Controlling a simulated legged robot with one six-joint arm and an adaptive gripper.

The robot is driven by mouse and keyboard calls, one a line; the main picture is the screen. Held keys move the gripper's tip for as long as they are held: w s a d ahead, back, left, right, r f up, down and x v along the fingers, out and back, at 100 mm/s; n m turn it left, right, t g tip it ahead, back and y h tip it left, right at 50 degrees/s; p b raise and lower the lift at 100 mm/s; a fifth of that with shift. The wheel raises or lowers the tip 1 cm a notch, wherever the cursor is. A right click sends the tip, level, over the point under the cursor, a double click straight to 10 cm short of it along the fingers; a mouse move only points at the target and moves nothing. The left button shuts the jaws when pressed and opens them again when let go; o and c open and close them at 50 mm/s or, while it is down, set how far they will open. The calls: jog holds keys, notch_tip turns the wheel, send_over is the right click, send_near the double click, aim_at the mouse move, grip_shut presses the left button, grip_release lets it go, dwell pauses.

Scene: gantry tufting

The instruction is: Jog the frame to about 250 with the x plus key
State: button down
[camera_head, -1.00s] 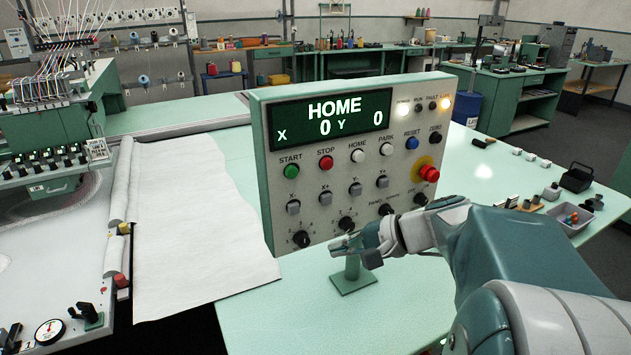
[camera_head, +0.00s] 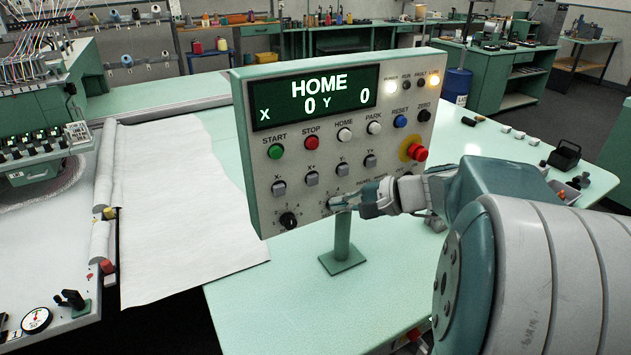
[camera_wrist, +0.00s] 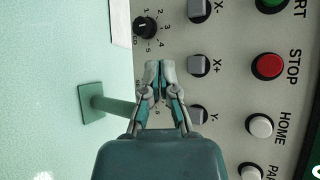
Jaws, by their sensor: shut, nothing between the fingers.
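The control panel (camera_head: 250,190) stands on a post above the green table. Its display (camera_head: 315,97) reads HOME, X 0, Y 0. The grey X+ key (camera_head: 312,179) sits in the lower key row, right of the X- key (camera_head: 279,188); the X+ key also shows in the wrist view (camera_wrist: 196,65). My gripper (camera_head: 336,203) is shut and empty, in front of the panel's lower part, below the X+ key. In the wrist view my fingertips (camera_wrist: 160,68) appear beside the X+ key, apart from it in the picture. The second dial is largely hidden behind them.
The first dial (camera_head: 288,220) is left of my gripper. The Y- key (camera_head: 342,170) and red emergency button (camera_head: 418,153) are close by. White cloth (camera_head: 180,200) lies left of the panel. A white lamp and an orange lamp are lit.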

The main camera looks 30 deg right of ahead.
aim_at(313, 180)
jog(key=shift+w+a, duration=0.15)
jog(key=shift+w, duration=1.25)
jog(key=shift+w+a, duration=0.1)
jog(key=shift+w, duration=1.25)
jog(key=shift+w, duration=0.1)
jog(key=shift+w, duration=0.25)
